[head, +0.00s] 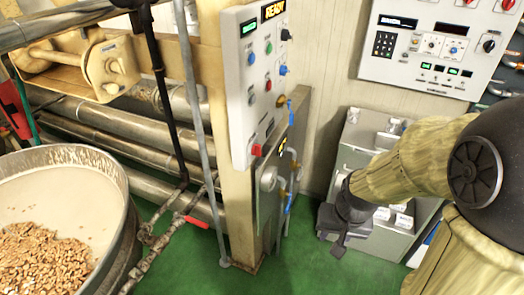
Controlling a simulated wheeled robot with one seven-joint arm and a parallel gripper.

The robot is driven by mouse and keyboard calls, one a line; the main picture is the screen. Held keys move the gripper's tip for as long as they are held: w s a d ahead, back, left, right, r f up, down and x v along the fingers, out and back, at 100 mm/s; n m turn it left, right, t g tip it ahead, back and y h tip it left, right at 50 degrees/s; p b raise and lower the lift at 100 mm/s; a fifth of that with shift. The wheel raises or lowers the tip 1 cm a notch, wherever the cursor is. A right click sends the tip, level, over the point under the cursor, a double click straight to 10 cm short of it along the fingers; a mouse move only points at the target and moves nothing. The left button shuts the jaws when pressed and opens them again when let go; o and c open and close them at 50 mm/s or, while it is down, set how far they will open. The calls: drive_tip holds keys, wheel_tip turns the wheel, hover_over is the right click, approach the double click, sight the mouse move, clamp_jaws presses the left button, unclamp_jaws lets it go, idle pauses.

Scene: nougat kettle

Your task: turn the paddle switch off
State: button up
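A white control panel (256,75) is fixed to a cream post left of centre, with a lit READY sign, a green display and several coloured buttons and knobs. A second grey panel (440,45) is on the wall at upper right, with a keypad, dials and small switches. I cannot tell which control is the paddle switch. My gripper (340,246) is dark, points downward and hangs at right of centre, below both panels and apart from them. Its fingers are small and dark, so whether it is open or shut is unclear. I see nothing held in it.
A large round kettle (128,222) with pale contents and brown nuts stands at lower left. Metal pipes and rollers (120,120) run behind it. A grey cabinet (360,140) stands behind my arm. Green floor (300,265) is clear between the post and my gripper.

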sight(257, 150)
drive_tip(key=w+a+f+m+g+y+b, duration=0.1)
drive_tip(key=w+a+f+m+y+b, duration=0.15)
drive_tip(key=w+m, duration=0.2)
drive_tip(key=w+a+f+m+y+b, duration=0.1)
drive_tip(key=w+a+f+m+y, duration=0.2)
drive_tip(key=w, duration=0.3)
drive_tip(key=w+a+f+m+g+y+b, duration=0.1)
drive_tip(key=w+a+f+m+y+b, duration=0.15)
drive_tip(key=w, duration=0.25)
drive_tip(key=w+d+r+m+t+y+b, duration=0.1)
drive_tip(key=w+d+r+m+t+y, duration=0.1)
drive_tip(key=w, duration=0.5)
drive_tip(key=w+d+r+m+t+y+b, duration=0.2)
drive_tip(key=w+d+m+t+y, duration=0.1)
drive_tip(key=w+m+y, duration=0.3)
drive_tip(key=shift+w+r+m+t, duration=0.15)
drive_tip(key=shift+w+m+t, duration=0.45)
drive_tip(key=shift+m, duration=0.5)
drive_tip(key=p+x, duration=0.1)
drive_tip(key=x, duration=1.6)
drive_tip(key=shift+a+r, duration=0.2)
drive_tip(key=shift+a, duration=0.05)
